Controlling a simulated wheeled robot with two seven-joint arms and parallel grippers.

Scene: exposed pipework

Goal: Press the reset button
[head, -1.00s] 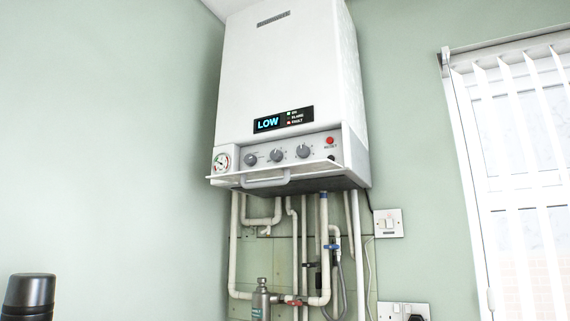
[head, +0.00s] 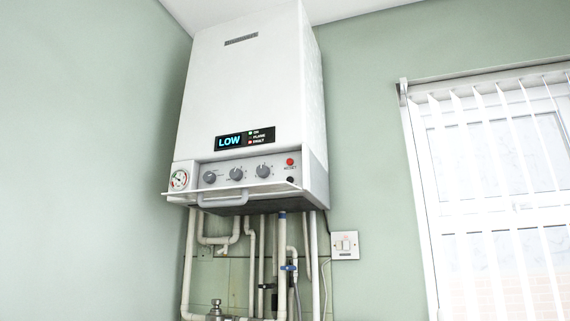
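The red reset button (head: 290,162) is a small round button at the right end of the grey control panel (head: 225,184), low on the front of the white boiler (head: 245,80). Nothing covers the button. Neither of my grippers is in the head view.
Several pipes (head: 282,250) run down below the boiler, with a blue valve (head: 289,268) among them. A pressure gauge (head: 180,180) sits left of three knobs. A wall switch (head: 344,245) and a window with blinds (head: 495,190) are to the right. The left wall is bare.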

